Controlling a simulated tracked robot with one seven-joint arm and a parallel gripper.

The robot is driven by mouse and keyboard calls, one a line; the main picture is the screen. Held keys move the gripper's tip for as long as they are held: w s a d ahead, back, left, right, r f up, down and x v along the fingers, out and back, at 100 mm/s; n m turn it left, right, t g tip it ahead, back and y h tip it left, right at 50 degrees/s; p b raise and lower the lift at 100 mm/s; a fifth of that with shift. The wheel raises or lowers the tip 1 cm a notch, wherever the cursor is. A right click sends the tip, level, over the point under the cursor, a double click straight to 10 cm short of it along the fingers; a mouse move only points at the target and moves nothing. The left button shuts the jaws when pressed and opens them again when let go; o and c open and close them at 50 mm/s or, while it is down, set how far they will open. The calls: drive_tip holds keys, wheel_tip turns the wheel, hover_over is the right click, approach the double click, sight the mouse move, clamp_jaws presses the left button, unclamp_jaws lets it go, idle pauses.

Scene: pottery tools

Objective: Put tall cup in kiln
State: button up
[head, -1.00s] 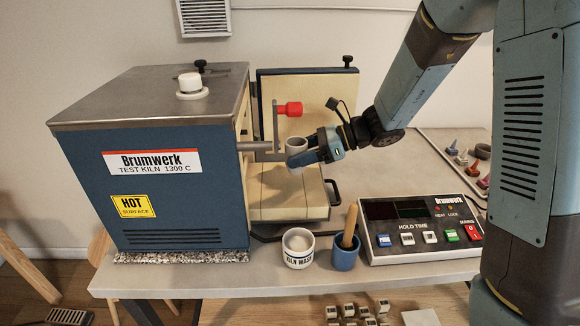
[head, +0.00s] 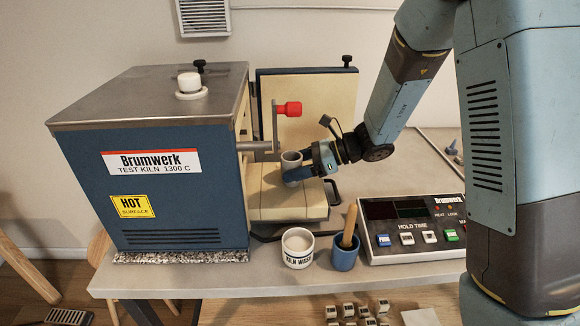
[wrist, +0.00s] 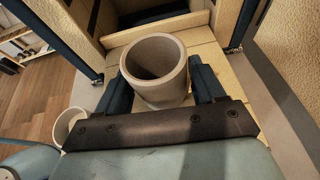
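The tall cup (head: 291,164) is pale grey-beige and upright in the head view. My gripper (head: 298,175) has its blue fingers on either side of it. In the wrist view the cup (wrist: 158,72) sits between my two dark fingers (wrist: 160,88), which look shut on it, and its open mouth faces the camera. The kiln (head: 150,160) is a blue box with a steel top, at the left. Its door (head: 310,100) stands open, and the cup is over the cream bricks (head: 262,203) in front of the opening. Whether the cup touches the bricks is unclear.
A red-knobbed latch bar (head: 286,109) sticks out just above and left of the cup. A kiln wash pot (head: 298,248) and a blue pot with a wooden handle (head: 345,252) stand at the table's front. A control box (head: 415,228) lies to the right.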

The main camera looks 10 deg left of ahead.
drive_tip(key=shift+o, duration=1.4)
drive_tip(key=v, duration=1.2)
drive_tip(key=s+d+r+n+t+h, duration=0.3)
drive_tip(key=s+d+r+n+h, duration=0.3)
drive_tip(key=s+d+n, duration=0.2)
drive_tip(key=s+d+r+n+t+h, duration=0.4)
drive_tip(key=s+d+r+n+h, duration=0.3)
drive_tip(key=s+d, duration=0.5)
drive_tip(key=d+n, duration=0.1)
drive_tip(key=d, duration=0.2)
drive_tip(key=shift+t, duration=0.3)
drive_tip(key=shift+s, duration=0.1)
